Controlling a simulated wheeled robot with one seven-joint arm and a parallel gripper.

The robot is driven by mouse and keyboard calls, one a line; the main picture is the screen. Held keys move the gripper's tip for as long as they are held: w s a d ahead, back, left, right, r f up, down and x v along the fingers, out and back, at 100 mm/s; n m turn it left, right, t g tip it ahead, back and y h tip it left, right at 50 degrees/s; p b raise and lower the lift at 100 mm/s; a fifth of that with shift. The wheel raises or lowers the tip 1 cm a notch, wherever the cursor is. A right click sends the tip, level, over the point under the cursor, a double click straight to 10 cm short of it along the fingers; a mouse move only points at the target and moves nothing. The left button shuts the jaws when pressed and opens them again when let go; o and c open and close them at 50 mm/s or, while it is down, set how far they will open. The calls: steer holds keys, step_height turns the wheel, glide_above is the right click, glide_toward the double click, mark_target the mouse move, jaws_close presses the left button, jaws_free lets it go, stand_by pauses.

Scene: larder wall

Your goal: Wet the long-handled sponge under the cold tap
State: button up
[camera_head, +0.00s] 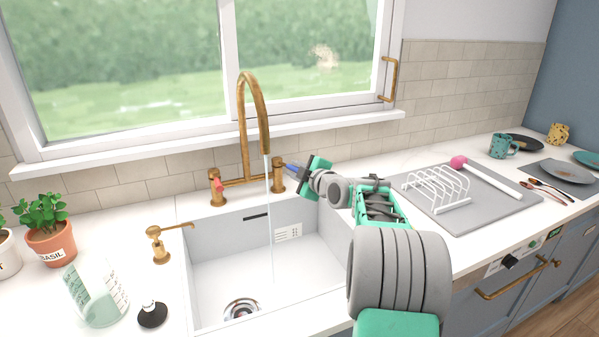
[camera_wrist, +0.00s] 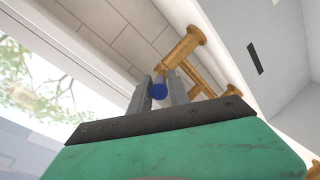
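The long-handled sponge (camera_head: 497,180) lies on the grey drying mat at the right, with a pink head and a white handle. The brass tap (camera_head: 247,120) stands behind the sink, and a thin stream of water runs from its spout into the basin. The cold tap handle (camera_head: 291,166) has a blue end and sits right of the spout; it also shows in the wrist view (camera_wrist: 158,91). My gripper (camera_head: 300,170) is at this handle. In the wrist view its fingers (camera_wrist: 160,92) close on both sides of the blue end. The red-marked handle (camera_head: 217,186) is at the left.
The white sink (camera_head: 215,262) is empty apart from the running water. A white rack (camera_head: 437,188) stands on the grey mat (camera_head: 485,208) beside the sponge. A brass soap dispenser (camera_head: 160,248), a glass jug (camera_head: 95,295) and a basil pot (camera_head: 48,240) stand at the left.

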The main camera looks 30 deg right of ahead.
steer(key=shift+o, duration=1.4)
steer(key=b+v, duration=0.1)
steer(key=v, duration=0.6)
steer(key=shift+s, duration=0.4)
steer(key=shift+d+r, duration=0.1)
